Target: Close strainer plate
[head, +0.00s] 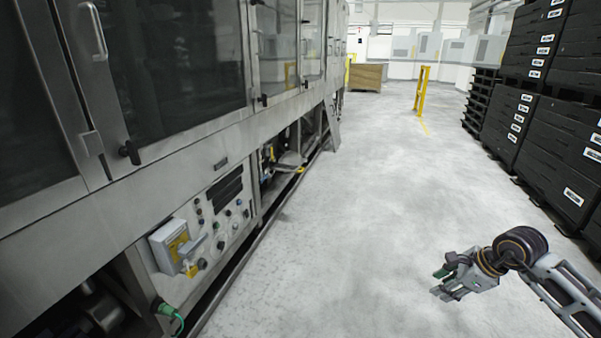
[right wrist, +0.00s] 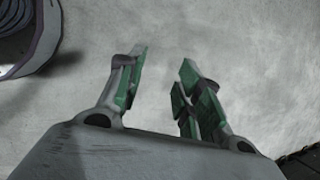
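The tunnel washer (head: 180,150) fills the left side of the head view, with steel-framed windows above and a control panel below. A grey flat plate-like part (head: 291,160) juts from an opening low in the machine's side. I cannot tell for sure whether it is the strainer plate. My right gripper (head: 447,285) is over the floor at the lower right, well away from the machine. In the right wrist view the gripper (right wrist: 162,65) has its green-padded fingers apart, with only bare floor between them. My left gripper is not in view.
The control panel (head: 222,205) carries knobs and a yellow-and-grey switch box (head: 172,243). Black stacked crates (head: 555,150) line the right side. A yellow post (head: 421,90) and a wooden box (head: 367,77) stand farther off. The grey aisle floor (head: 345,200) between is clear.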

